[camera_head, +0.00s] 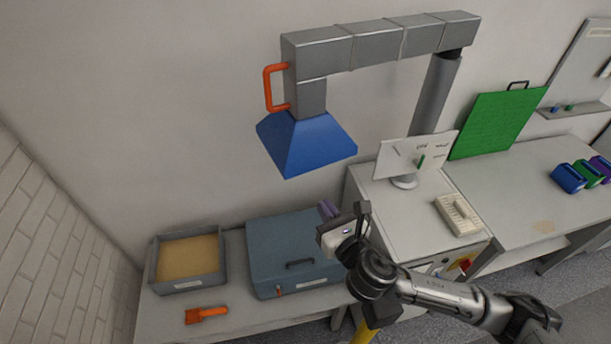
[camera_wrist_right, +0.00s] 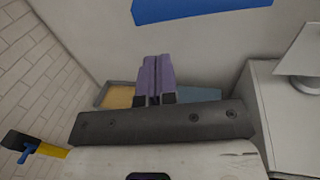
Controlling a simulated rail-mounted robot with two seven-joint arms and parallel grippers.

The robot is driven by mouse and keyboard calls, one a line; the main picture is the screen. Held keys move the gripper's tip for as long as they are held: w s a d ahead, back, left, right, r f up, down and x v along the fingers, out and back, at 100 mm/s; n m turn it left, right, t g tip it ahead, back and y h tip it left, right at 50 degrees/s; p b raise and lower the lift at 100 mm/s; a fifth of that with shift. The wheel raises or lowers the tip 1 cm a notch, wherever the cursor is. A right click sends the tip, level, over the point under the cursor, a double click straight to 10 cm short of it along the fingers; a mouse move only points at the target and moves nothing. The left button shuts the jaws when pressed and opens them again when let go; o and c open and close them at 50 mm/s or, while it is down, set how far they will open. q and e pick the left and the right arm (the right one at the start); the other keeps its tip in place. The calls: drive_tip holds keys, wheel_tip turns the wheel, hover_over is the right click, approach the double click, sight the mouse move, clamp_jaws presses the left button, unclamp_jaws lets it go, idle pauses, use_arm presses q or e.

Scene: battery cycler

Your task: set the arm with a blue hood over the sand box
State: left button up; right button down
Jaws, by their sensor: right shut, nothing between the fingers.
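A grey jointed arm (camera_head: 375,45) spans the upper middle of the head view and ends in a blue hood (camera_head: 305,143) that points down. An orange handle (camera_head: 270,88) sits on the left side of its end block. The hood hangs right of the sand box (camera_head: 188,257), roughly above the blue-grey case. The hood's lower part (camera_wrist_right: 200,8) also shows at the top of the right wrist view. My right gripper (camera_head: 327,209) is below and right of the hood, apart from it; its purple fingers (camera_wrist_right: 156,78) are shut and empty. My left gripper is not in view.
A blue-grey case (camera_head: 294,252) stands beside the sand box, with an orange brush (camera_head: 206,315) in front. A white cabinet (camera_head: 365,198) carries a monitor (camera_head: 402,160) and a keypad device (camera_head: 458,215). A green board (camera_head: 498,123) leans at the right. Free air lies left of the hood.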

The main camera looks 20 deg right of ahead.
sight(301, 172)
drive_tip(key=w, duration=0.3)
drive_tip(key=w+p, duration=0.1)
drive_tip(key=w, duration=0.2)
drive_tip(key=w+p, duration=0.1)
drive_tip(key=w, duration=0.2)
drive_tip(key=shift+w+a+r, duration=0.1)
drive_tip(key=shift+a, duration=0.25)
drive_tip(key=shift+w, duration=0.5)
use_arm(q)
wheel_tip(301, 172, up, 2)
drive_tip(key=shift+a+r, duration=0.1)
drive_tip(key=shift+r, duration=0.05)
